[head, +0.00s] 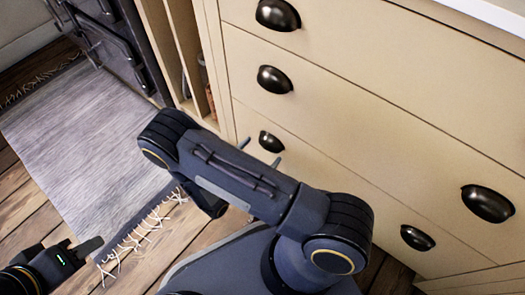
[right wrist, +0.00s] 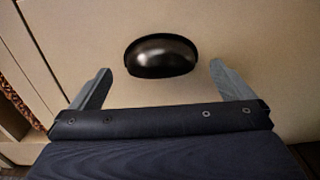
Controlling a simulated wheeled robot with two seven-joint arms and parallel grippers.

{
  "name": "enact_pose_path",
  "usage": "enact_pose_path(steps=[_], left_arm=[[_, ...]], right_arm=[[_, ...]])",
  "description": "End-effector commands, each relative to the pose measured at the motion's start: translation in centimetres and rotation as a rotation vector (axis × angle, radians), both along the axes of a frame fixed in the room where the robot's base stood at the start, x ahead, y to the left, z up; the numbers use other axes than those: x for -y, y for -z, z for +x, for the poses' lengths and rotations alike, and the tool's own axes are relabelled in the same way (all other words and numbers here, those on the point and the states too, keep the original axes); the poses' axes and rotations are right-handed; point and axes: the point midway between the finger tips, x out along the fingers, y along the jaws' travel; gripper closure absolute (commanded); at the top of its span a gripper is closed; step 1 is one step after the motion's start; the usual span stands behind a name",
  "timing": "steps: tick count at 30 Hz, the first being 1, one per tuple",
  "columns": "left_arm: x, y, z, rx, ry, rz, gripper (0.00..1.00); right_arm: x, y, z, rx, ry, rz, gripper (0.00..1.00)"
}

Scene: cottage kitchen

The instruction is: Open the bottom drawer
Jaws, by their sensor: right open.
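The bottom drawer (head: 340,187) is the lowest cream front of the cabinet and looks shut. It has two dark cup handles, a left one (head: 271,142) and a right one (head: 417,238). My right gripper (head: 260,152) is at the left handle, its fingers apart, and my arm hides part of the drawer. In the right wrist view, the handle (right wrist: 162,55) shows just beyond and between the open fingertips (right wrist: 160,68), with a gap on each side. My left gripper (head: 85,250) is low at the left, away from the cabinet; its opening is unclear.
Two more drawers with dark cup handles (head: 275,79) are above, both looking shut. Open narrow shelves (head: 180,45) and a dark stove (head: 120,40) stand to the left. A grey fringed rug (head: 85,140) lies on the wooden floor.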

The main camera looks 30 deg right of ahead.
Motion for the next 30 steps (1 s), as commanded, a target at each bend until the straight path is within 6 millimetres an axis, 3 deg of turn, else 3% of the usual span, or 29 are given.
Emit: enact_pose_path(steps=[6, 14, 26, 30], left_arm=[[0.0, 0.5, 0.0, 0.0, 0.0, 0.0, 0.64], [0.0, 0.5, 0.0, 0.0, 0.0, 0.0, 0.64], [0.0, 0.5, 0.0, 0.0, 0.0, 0.0, 0.64], [0.0, 0.5, 0.0, 0.0, 0.0, 0.0, 0.64]], right_arm=[[1.6, 0.0, 0.6, 0.0, 0.001, 0.0, 0.0], [1.7, 0.0, 0.6, 0.0, 0.001, 0.001, 0.01], [1.6, 0.0, 0.6, 0.0, 0.001, 0.001, 0.54], [1.7, 0.0, 0.6, 0.0, 0.001, 0.001, 0.54]])
